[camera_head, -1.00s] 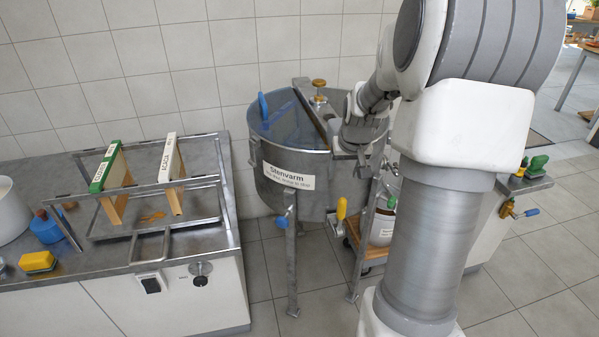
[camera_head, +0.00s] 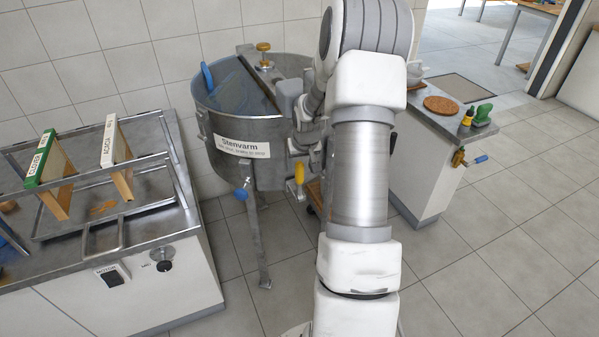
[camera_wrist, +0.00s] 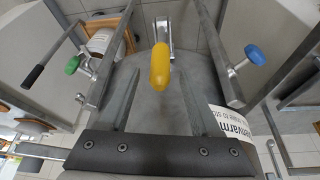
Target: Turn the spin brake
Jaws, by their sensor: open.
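A yellow handle (camera_head: 299,173), which looks like the spin brake's lever, hangs at the lower right side of the steel drum (camera_head: 206,118) marked "Stenvarm". In the wrist view the yellow handle (camera_wrist: 160,68) stands out from a metal bracket in front of the drum wall. My gripper (camera_wrist: 160,78) is open, with one finger on each side of the handle's line. I cannot tell how deep the handle sits between the fingers. In the head view my arm hides most of the gripper beside the drum.
A steel bench with frames (camera_head: 50,173) stands left, a white counter (camera_head: 428,165) right. Tiled floor is clear at the lower right.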

